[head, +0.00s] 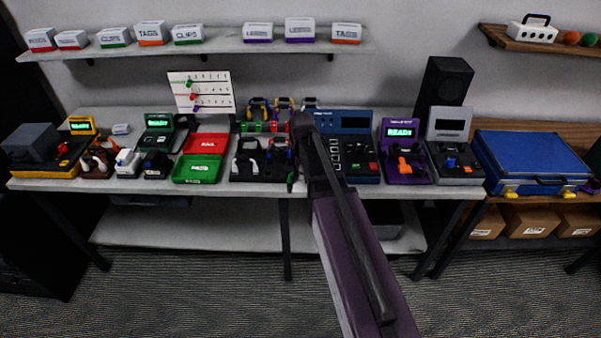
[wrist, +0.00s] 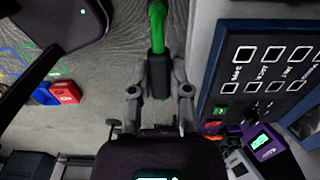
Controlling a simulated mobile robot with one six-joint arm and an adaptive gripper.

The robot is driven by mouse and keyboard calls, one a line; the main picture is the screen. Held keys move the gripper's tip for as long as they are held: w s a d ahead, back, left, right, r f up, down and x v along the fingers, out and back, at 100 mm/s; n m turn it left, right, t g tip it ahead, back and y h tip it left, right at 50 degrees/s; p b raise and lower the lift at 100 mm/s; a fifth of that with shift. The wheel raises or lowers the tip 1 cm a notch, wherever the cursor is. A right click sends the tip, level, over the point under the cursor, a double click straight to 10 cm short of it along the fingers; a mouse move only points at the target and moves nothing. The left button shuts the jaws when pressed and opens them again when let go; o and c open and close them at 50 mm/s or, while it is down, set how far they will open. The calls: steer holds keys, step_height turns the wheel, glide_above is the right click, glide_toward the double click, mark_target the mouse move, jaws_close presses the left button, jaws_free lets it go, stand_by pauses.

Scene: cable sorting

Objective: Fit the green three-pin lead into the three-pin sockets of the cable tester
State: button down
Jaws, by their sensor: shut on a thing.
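My gripper (wrist: 158,92) is shut on the green three-pin lead (wrist: 157,25). Its two grey fingers are on either side of the lead's black plug body, and the green cable runs up from it in the wrist view. The pin ends are hidden. In the head view a small green and black piece (head: 291,181) hangs by the end of my arm. The cable tester, a blue unit with a dark socket panel (head: 345,122), stands just right of my arm's end. In the wrist view its panel of white-framed sockets (wrist: 233,69) lies right of the held lead, apart from it.
Left of my arm are red (head: 206,143) and green (head: 195,170) trays. A purple unit reading READY (head: 400,133) stands right of the tester, with a grey unit (head: 449,126) beyond. A blue case (head: 530,155) lies far right. The bench is crowded.

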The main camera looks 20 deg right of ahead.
steer(key=shift+r+p, duration=0.8)
steer(key=shift+r, duration=0.15)
steer(key=shift+a, duration=0.1)
